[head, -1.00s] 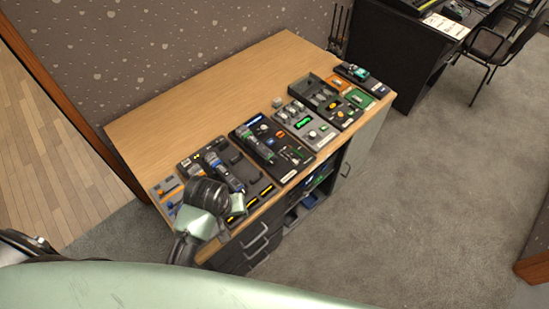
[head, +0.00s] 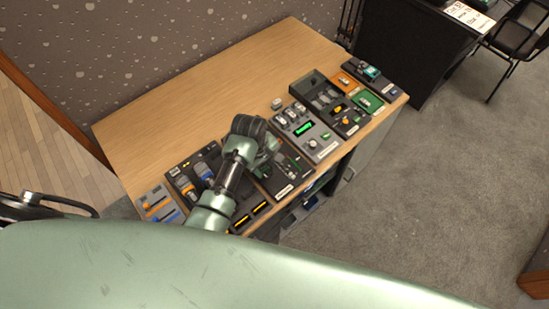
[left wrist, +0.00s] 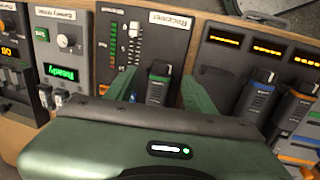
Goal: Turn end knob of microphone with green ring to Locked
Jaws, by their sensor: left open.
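In the left wrist view, a dark microphone (left wrist: 157,85) lies on the black Receiver panel (left wrist: 175,35), its end pointing up the picture. My left gripper (left wrist: 160,92) is open, with one green finger on each side of this microphone; contact cannot be told. In the head view my left gripper (head: 268,150) covers this microphone, over the Receiver panel (head: 288,178). Two other microphones, one with a blue ring (left wrist: 256,97) and one with an orange ring (left wrist: 292,112), lie on the neighbouring panel. My right gripper is not in view.
The panels stand in a row along the front of a wooden cabinet top (head: 210,95). A grey panel with a green display (head: 304,128) stands beside the Receiver panel. The back of the top is clear.

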